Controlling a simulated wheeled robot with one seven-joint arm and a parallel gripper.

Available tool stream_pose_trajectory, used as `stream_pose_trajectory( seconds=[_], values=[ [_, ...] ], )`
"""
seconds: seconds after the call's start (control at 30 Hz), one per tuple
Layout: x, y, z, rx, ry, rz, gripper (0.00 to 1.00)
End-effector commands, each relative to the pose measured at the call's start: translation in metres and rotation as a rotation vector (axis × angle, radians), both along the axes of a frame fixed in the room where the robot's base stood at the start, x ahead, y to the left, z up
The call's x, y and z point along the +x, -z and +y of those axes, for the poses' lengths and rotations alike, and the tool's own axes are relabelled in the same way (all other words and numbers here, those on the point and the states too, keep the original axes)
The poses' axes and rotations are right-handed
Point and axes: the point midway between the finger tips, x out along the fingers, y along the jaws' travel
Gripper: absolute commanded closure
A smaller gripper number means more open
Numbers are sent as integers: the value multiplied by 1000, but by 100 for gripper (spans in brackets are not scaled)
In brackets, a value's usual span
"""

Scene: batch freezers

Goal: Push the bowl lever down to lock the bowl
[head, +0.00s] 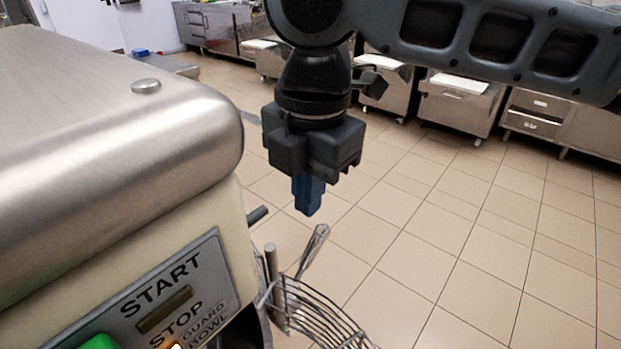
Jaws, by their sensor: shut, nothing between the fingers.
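The cream and steel mixer (110,190) fills the left side of the head view. A short dark rod (258,215) sticks out from its right side, and a silver flat-ended handle (316,245) rises at a tilt beside the wire guard (325,318). I cannot tell for sure which of these is the bowl lever. The bowl is cut off or hidden at the bottom edge. My gripper (308,212) points down with its blue fingers shut and empty. In the picture it is just above the silver handle and right of the dark rod, with no clear contact.
The mixer's front panel (165,300) carries START, STOP and GUARD BOWL labels and a green button (98,342). Steel cabinets and wheeled bins (460,103) line the far wall. The tiled floor (460,240) on the right is clear.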

Motion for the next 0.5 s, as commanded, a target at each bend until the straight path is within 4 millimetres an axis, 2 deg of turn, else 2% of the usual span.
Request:
stream_pose_trajectory(
  seconds=[0.3, 0.5],
  values=[
    [3, 62, 2, -1, 0, 2, 100],
    [22, 80, -5, -1, 1, 1, 100]
  ],
)
